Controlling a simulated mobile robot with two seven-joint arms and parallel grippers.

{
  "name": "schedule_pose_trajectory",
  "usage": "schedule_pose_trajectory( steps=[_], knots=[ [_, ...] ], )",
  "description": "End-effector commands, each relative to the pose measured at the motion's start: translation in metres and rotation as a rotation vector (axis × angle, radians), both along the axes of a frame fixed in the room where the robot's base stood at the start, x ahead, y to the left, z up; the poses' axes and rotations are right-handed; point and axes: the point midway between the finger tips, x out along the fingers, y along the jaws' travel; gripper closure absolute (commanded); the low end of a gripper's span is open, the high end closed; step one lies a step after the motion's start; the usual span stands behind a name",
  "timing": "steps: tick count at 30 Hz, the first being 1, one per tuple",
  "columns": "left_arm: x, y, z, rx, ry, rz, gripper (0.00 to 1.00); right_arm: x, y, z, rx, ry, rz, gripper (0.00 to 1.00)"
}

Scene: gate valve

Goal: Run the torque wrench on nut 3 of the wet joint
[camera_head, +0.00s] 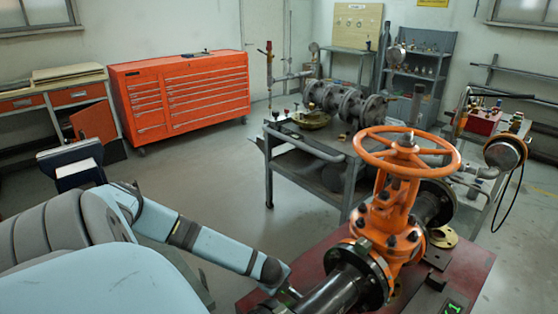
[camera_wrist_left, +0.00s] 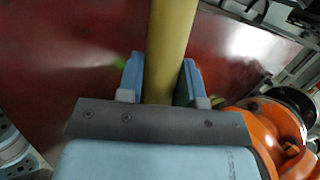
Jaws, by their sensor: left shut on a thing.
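An orange gate valve (camera_head: 390,215) with a large handwheel (camera_head: 404,141) stands in a dark pipe line, with a black bolted near flange (camera_head: 362,275) and a far flange (camera_head: 437,205). I cannot tell which joint is wet or which nut is number 3. My left gripper (camera_wrist_left: 160,78) is shut around a thick yellow bar (camera_wrist_left: 171,35), probably the wrench handle; its ends are out of view. In the head view the left arm reaches down to the near pipe (camera_head: 335,292), and its fingers are hidden at the bottom edge. My right gripper is not in view.
The valve stands over a red bench top (camera_head: 470,275). A green-lit readout (camera_head: 453,308) sits at its front right, and a brass ring (camera_head: 443,237) lies behind the valve. A grey cart (camera_head: 310,150) stands behind. An orange tool cabinet (camera_head: 185,95) stands at the back left. Open floor lies between.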

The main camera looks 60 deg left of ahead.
Motion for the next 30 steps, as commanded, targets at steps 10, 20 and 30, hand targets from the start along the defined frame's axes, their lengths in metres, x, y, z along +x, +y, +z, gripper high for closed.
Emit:
schedule_pose_trajectory(
  steps=[10,20,30],
  knots=[
    [0.019,0.002,0.004,-0.002,-0.003,0.001,1.0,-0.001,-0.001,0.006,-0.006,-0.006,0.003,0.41],
    [0.038,0.005,0.004,-0.001,-0.002,0.0,1.0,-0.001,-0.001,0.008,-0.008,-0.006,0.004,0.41],
    [0.038,0.005,0.004,-0.001,-0.001,-0.001,1.0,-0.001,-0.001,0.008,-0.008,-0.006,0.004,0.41]
  ],
)
